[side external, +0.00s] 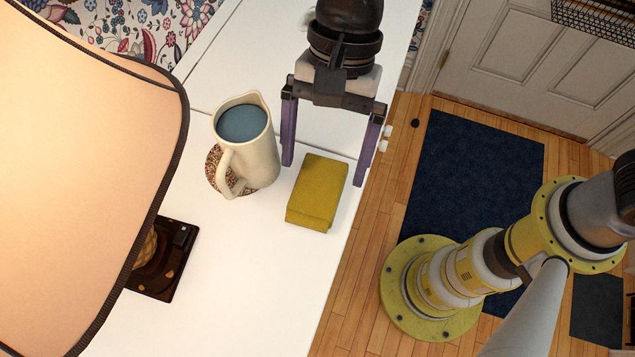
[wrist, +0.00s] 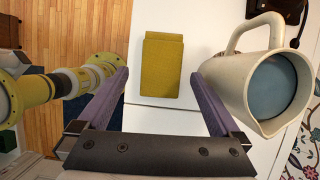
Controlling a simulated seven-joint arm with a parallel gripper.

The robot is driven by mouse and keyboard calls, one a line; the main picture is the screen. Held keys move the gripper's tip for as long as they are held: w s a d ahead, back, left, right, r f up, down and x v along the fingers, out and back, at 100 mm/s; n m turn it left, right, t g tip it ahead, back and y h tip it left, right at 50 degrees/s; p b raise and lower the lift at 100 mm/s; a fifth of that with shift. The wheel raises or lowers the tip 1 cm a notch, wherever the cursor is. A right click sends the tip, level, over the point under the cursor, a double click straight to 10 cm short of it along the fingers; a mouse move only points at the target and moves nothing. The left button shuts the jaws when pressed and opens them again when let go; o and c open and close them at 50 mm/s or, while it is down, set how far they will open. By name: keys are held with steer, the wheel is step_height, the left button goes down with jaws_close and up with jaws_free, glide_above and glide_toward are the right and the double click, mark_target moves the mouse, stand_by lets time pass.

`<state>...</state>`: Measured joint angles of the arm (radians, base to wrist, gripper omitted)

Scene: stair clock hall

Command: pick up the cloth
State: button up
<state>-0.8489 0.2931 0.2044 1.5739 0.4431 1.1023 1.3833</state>
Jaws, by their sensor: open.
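The cloth (side external: 317,191) is a folded mustard-yellow block lying flat on the white table near its right edge. In the wrist view the cloth (wrist: 161,66) lies ahead of the fingertips, between their lines. My gripper (side external: 327,172) is open and empty, its two purple fingers pointing down and spread wide. In the side view it hangs by the far end of the cloth. In the wrist view my gripper (wrist: 160,76) frames the cloth without visible contact. Its exact height above the table is hard to tell.
A cream pitcher (side external: 251,150) of bluish liquid stands on a patterned brown coaster (side external: 213,174), close left of the cloth and the left finger. A large lamp shade (side external: 80,180) covers the left. The white table (side external: 255,270) is bare in front of the cloth.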

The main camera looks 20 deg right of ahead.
mark_target(318, 186)
steer(key=shift+x, duration=2.15)
steer(key=shift+w+f, duration=0.15)
steer(key=shift+f, duration=0.15)
steer(key=c, duration=1.2)
step_height(318, 186, up, 4)
steer(key=shift+f, duration=0.15)
steer(key=s+d+r, duration=0.6)
steer(key=d+r, duration=0.3)
steer(key=d, duration=0.3)
steer(key=shift+s+d+r, duration=0.2)
steer(key=shift+s+r, duration=0.15)
steer(key=shift+r, duration=0.05)
